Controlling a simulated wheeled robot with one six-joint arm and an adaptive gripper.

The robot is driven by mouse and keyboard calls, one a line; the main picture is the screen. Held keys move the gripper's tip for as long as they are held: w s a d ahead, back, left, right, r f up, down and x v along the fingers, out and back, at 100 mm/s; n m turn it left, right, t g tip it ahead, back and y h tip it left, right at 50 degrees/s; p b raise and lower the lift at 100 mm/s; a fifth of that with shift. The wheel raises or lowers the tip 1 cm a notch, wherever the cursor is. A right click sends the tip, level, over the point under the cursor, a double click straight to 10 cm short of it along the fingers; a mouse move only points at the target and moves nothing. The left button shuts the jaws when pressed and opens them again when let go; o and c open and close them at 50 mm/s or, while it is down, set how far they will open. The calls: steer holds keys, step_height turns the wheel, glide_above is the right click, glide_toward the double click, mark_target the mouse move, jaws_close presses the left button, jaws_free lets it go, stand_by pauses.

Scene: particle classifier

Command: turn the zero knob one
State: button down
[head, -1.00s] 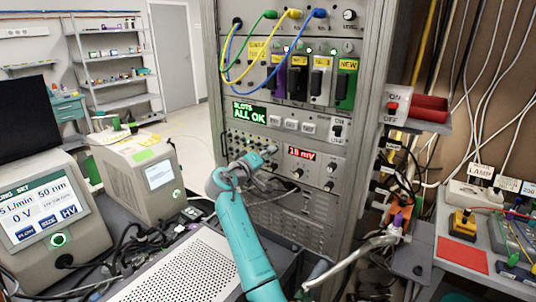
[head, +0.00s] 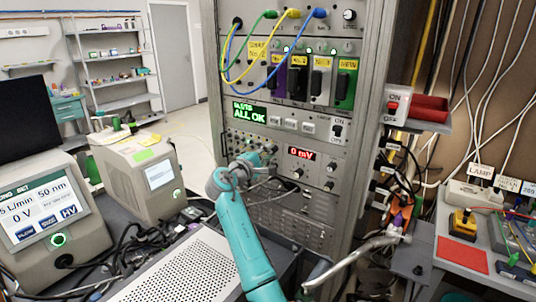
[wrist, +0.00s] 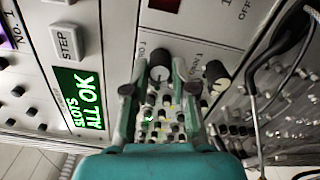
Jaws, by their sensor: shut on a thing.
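My gripper (wrist: 160,75) is at the panel in the wrist view, its two fingers on either side of a small dark round knob (wrist: 160,72), shut on it. I take it for the zero knob; the printed label beside it is too small to read surely. A second dark knob (wrist: 217,72) sits to its right, outside the fingers. In the head view my teal arm reaches up to the rack's lower panel and partly covers the knob area. The red display (head: 303,154) above the knobs reads 0 mV.
A green display (head: 249,114) reads ALL OK; it also shows in the wrist view (wrist: 80,97). An ON/OFF switch (head: 337,130) is to the right. Small jacks and knobs crowd the panel near my fingers. A grey perforated box (head: 180,272) stands in front of the rack.

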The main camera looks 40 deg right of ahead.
steer(key=shift+n, duration=0.5)
steer(key=c, duration=0.9)
jaws_free()
steer(key=shift+c, duration=0.2)
steer(key=shift+a, duration=0.1)
steer(key=v, duration=1.2)
